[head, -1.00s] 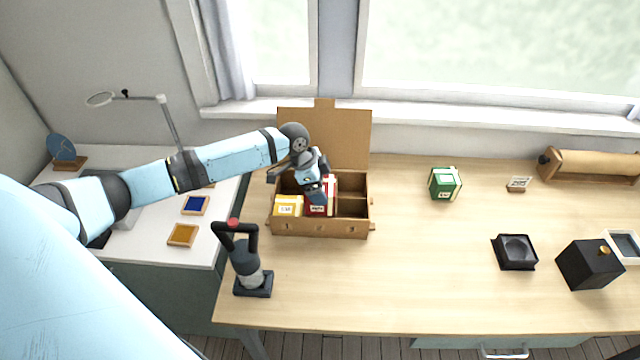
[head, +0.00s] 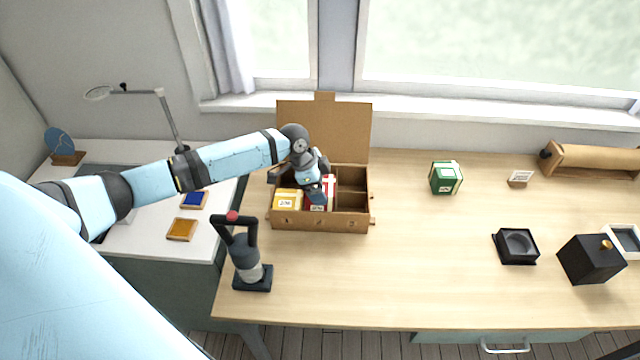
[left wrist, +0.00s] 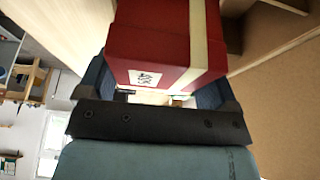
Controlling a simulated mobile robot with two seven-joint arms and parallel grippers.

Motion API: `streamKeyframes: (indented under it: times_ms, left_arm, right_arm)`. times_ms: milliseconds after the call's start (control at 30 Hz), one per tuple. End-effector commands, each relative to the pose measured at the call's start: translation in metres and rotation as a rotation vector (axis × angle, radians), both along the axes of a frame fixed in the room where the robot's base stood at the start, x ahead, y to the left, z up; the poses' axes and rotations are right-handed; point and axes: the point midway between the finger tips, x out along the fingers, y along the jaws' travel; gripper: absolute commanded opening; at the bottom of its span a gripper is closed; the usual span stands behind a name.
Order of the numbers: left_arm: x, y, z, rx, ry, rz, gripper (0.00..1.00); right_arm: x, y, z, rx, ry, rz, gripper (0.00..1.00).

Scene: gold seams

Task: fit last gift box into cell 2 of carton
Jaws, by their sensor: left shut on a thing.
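The brown carton (head: 345,224) stands open on the wooden table, its lid (head: 345,130) raised at the back. It is divided into cells. A yellow gift box (head: 288,199) sits in its front left cell. My left gripper (head: 316,190) is over the middle of the carton, shut on a red gift box (head: 331,189) with a pale ribbon. The red box (left wrist: 150,35) fills the top of the left wrist view between the fingers. It is at the front middle cell; its bottom is hidden. The right-hand cells look empty. My right gripper is not in view.
A green gift box (head: 445,178) stands on the table to the right, near a small card (head: 520,178). A black lever tool (head: 250,262) stands in front left of the carton. A black tray (head: 516,246) and black box (head: 588,260) are far right. The front middle table is clear.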

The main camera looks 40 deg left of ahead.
Motion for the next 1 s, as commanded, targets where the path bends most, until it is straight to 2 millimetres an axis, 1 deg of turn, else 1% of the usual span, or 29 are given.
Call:
streamKeyframes:
  times_ms: [1000]
  left_arm:
    - [0.000,0.000,-0.026,0.000,-0.001,0.000,0.53]
  right_arm:
    - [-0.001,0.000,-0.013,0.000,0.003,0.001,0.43]
